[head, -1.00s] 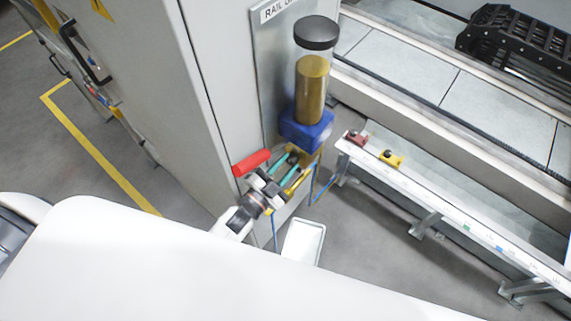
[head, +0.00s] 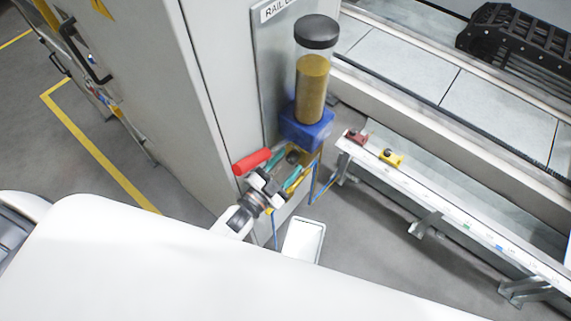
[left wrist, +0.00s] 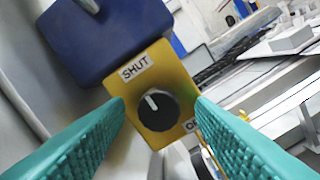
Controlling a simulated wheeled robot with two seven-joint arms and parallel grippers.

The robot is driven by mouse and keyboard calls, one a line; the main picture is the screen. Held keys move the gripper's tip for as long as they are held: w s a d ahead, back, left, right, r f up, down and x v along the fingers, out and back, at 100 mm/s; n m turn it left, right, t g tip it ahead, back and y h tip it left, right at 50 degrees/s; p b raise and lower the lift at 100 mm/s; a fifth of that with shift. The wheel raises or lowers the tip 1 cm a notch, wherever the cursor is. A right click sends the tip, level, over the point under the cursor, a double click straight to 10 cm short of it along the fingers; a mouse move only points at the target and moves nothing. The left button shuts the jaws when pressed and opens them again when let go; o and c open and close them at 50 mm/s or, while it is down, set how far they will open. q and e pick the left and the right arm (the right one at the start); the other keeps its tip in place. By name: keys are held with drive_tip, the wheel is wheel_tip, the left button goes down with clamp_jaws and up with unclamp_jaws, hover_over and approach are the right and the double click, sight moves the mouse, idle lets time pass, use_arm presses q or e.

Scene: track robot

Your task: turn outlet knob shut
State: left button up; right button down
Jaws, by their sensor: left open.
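The outlet knob (left wrist: 158,105) is a round black dial with a white pointer mark, on a yellow block (left wrist: 178,75). The pointer tilts up and slightly left, roughly toward the "SHUT" label (left wrist: 137,68). A second label at lower right is partly hidden by a finger. My left gripper (left wrist: 160,118) is open, its two teal fingers on either side of the knob, with gaps visible; contact is not visible. In the head view the left gripper (head: 284,173) reaches the block below the blue base (head: 307,130) of the oil reservoir (head: 312,85). My right gripper is not in view.
A red cylinder (head: 252,162) sits just left of the left gripper, by the grey cabinet (head: 160,90). A white tray (head: 303,241) is below. A rail (head: 450,208) with red and yellow pieces runs to the right. Blue tubing hangs near the block.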

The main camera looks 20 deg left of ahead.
use_arm(q)
drive_tip(key=b+v, duration=0.2)
drive_tip(key=v, duration=1)
drive_tip(key=shift+b, duration=0.3)
drive_tip(key=shift+f, duration=0.1)
drive_tip(key=s+a+f+n+g+y, duration=0.2)
drive_tip(key=s+f+n+g, duration=0.15)
drive_tip(key=f, duration=0.95)
drive_tip(key=s+a+f+n+g+y, duration=0.1)
drive_tip(key=s+f+n+g+y, duration=0.3)
drive_tip(key=f, duration=0.9)
drive_tip(key=s+a+f+g, duration=0.1)
drive_tip(key=s+f+g, duration=0.3)
drive_tip(key=s, duration=0.5)
drive_tip(key=s+a+f+g, duration=0.1)
drive_tip(key=s+f+g, duration=0.4)
drive_tip(key=s+f, duration=0.3)
drive_tip(key=shift+s+a+n, duration=0.35)
drive_tip(key=shift+s+n, duration=0.1)
drive_tip(key=shift+s, duration=0.6)
